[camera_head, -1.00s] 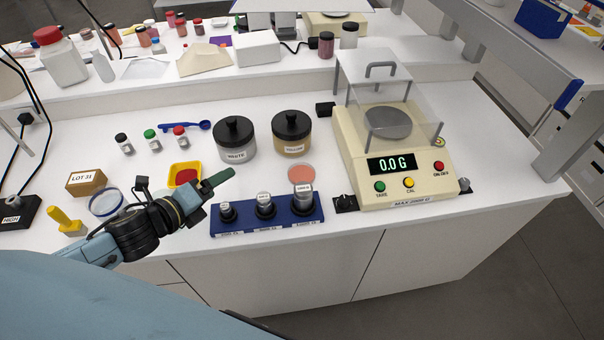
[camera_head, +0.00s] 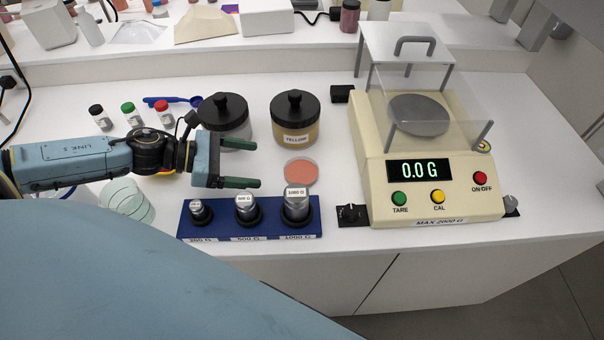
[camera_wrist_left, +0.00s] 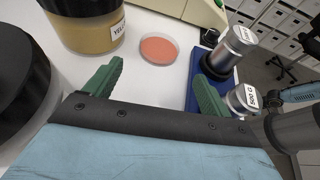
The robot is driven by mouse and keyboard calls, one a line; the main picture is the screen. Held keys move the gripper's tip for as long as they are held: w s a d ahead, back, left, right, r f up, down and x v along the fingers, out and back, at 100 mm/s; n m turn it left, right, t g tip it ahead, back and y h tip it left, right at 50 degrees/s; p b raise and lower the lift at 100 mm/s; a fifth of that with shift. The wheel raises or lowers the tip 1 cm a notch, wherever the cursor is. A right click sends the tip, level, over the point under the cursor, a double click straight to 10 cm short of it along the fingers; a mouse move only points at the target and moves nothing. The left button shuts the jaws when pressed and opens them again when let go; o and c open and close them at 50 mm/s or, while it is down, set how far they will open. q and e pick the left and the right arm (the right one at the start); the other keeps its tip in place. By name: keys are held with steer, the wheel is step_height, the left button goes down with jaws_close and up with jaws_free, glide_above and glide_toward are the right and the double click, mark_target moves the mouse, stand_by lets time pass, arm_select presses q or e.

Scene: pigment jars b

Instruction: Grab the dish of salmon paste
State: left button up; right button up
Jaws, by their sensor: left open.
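The dish of salmon paste (camera_head: 301,172) is a low, round, clear dish with salmon-pink paste. It lies on the white bench between the yellow jar and the blue weight block. It also shows in the left wrist view (camera_wrist_left: 159,49), beyond the fingertips. My left gripper (camera_head: 259,164) is open and empty, its two green fingers pointing right toward the dish, a short gap away. In the left wrist view the fingers (camera_wrist_left: 158,85) stand wide apart with nothing between them. My right gripper is not in view.
The blue block (camera_head: 270,232) with three metal weights stands just in front of the dish. The scale (camera_head: 430,200) stands to the right.

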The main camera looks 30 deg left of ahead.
mark_target(308, 172)
arm_select(q)
steer(key=x, duration=0.3)
steer(key=shift+w+d, duration=0.15)
steer(key=shift+w, duration=0.15)
steer(key=shift+w+d+f, duration=0.2)
steer(key=shift+w+d, duration=0.05)
steer(key=shift+d, duration=0.1)
steer(key=shift+w+d+f, duration=0.25)
steer(key=shift+d, duration=0.1)
steer(key=shift+f+x, duration=0.25)
steer(key=shift+x, duration=1.95)
steer(key=shift+s, duration=0.15)
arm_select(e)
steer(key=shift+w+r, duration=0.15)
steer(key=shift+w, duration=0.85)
arm_select(q)
steer(key=c, duration=0.7)
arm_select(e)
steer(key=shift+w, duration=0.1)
